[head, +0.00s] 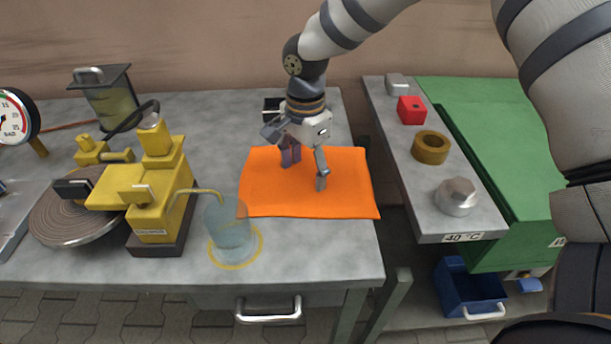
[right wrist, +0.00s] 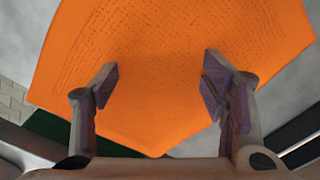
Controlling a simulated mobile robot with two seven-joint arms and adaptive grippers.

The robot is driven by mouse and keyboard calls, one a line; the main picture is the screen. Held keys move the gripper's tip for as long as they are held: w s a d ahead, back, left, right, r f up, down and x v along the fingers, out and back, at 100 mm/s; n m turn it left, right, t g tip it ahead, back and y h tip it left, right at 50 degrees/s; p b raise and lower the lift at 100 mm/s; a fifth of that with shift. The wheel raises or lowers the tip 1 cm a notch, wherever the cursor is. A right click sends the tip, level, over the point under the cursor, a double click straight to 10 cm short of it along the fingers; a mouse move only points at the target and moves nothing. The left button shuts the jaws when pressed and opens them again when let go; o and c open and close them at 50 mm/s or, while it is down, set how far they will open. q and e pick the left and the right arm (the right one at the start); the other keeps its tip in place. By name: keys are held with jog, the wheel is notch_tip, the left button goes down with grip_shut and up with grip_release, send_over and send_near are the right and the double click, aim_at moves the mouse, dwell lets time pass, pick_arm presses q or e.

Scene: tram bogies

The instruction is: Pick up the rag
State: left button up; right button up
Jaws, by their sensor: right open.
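The orange rag (head: 346,192) lies spread out flat on the grey table, right of the middle of its top. In the right wrist view the rag (right wrist: 165,60) fills most of the upper picture. My right gripper (head: 306,172) is over the rag with its fingers pointing down. In the right wrist view its two fingers (right wrist: 160,85) are wide apart, with only orange cloth seen between them. I cannot tell whether the fingertips touch the cloth. The gripper holds nothing. My left gripper is not in view.
A yellow pump (head: 150,195) with a spout stands left of the rag, beside a glass beaker (head: 226,222) close to the rag's left edge. A grey shelf (head: 408,180) at right bears a red block (head: 411,110), a brass ring (head: 430,148) and a hex nut (head: 457,197).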

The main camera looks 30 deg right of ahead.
jog(key=shift+f, duration=0.2)
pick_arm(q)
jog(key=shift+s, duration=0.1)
pick_arm(e)
jog(key=shift+s+f, duration=0.15)
jog(key=shift+s, duration=0.05)
grip_shut()
